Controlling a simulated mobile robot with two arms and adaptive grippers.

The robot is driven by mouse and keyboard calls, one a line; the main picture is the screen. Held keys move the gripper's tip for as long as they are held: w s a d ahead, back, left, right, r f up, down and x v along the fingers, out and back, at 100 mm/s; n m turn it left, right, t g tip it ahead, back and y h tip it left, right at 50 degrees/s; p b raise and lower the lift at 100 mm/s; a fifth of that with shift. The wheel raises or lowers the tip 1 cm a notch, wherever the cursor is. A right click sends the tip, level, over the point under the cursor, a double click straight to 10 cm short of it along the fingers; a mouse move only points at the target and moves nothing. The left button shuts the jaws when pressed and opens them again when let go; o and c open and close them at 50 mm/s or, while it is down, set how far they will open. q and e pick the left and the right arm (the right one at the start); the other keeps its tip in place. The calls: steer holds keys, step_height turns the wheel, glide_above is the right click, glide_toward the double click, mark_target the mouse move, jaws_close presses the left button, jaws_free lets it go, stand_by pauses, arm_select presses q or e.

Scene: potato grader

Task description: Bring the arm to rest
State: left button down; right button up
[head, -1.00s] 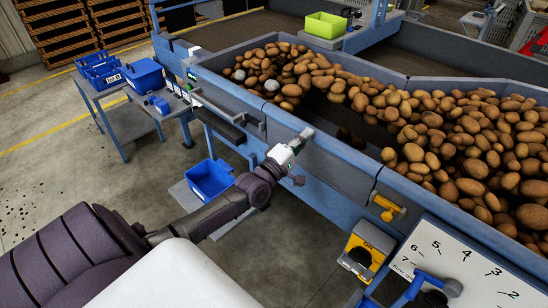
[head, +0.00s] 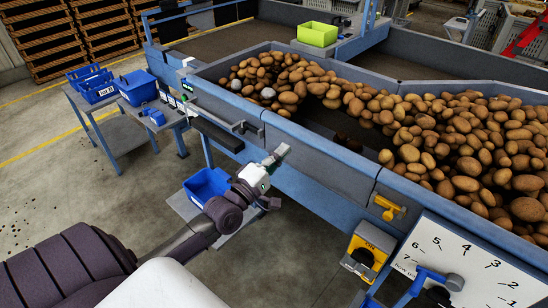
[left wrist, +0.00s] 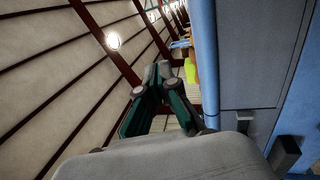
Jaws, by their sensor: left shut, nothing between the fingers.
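My left gripper (head: 277,157) is shut and empty in the head view. It is held just in front of the grader's blue-grey side wall (head: 318,152), below its upper edge. In the left wrist view the gripper's green and dark fingers (left wrist: 158,77) meet at the tips, with nothing between them. The grader's side fills the right of that view. My left arm comes in from the lower left. My right gripper is not in view.
Potatoes (head: 460,140) lie heaped in the grader. A blue bin (head: 207,186) sits low beside my left gripper. Blue bins (head: 137,87) stand on side tables at the left. A yellow switch box (head: 368,251) and a numbered dial panel (head: 468,262) are at the lower right. Open floor lies at the left.

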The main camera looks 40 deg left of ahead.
arm_select(q)
steer(key=s+f+m+g+y, duration=0.1)
steer(key=s+f+m+g, duration=0.25)
steer(key=f, duration=0.85)
steer(key=s+f+m+g, duration=0.2)
steer(key=s+f+g, duration=0.15)
steer(key=f, duration=0.95)
steer(key=s+f+m+g+y, duration=0.15)
steer(key=s+f, duration=0.35)
steer(key=f, duration=0.7)
steer(key=s+d+f+m+g, duration=0.4)
steer(key=s+f+m+g, duration=0.2)
steer(key=s+f, duration=0.7)
steer(key=s+d+f+m+g, duration=0.2)
steer(key=s+f, duration=0.3)
steer(key=s, duration=0.5)
steer(key=s+d+f+m+g, duration=0.3)
steer(key=s+d+f+m, duration=0.1)
steer(key=s, duration=0.6)
steer(key=shift+f+m+h+b, duration=0.3)
steer(key=shift+f+h+b, duration=0.1)
steer(key=shift+f, duration=0.3)
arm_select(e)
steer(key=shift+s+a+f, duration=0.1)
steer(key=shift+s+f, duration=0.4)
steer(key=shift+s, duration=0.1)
